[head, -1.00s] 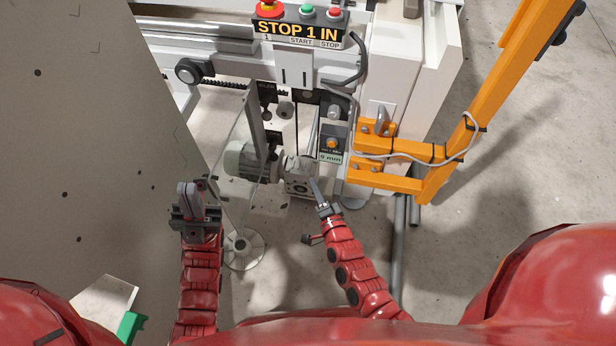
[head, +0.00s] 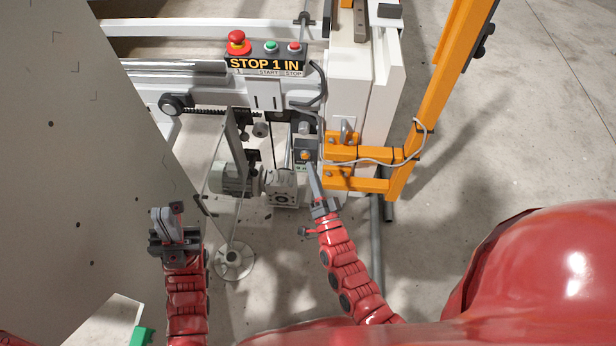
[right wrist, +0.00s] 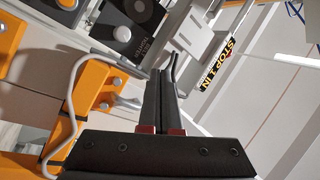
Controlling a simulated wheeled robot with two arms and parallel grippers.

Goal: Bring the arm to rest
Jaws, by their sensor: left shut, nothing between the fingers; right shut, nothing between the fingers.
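My right gripper (head: 310,172) reaches up from the lower middle of the head view. Its fingers are together and empty, and the tips overlap the lower part of a small dark control box (head: 306,143) with an orange button. I cannot tell whether they touch it. In the right wrist view the closed fingers (right wrist: 161,88) point towards the machine. My left gripper (head: 168,218) is shut and empty at the left, in front of the large grey panel (head: 80,180).
An orange bracket and post (head: 424,115) stand right of the right gripper, with a grey cable. A motor (head: 234,178) and gearbox (head: 283,188) sit between the grippers. The button panel (head: 265,65) reads "STOP 1 IN". Floor at the right (head: 500,150) is clear.

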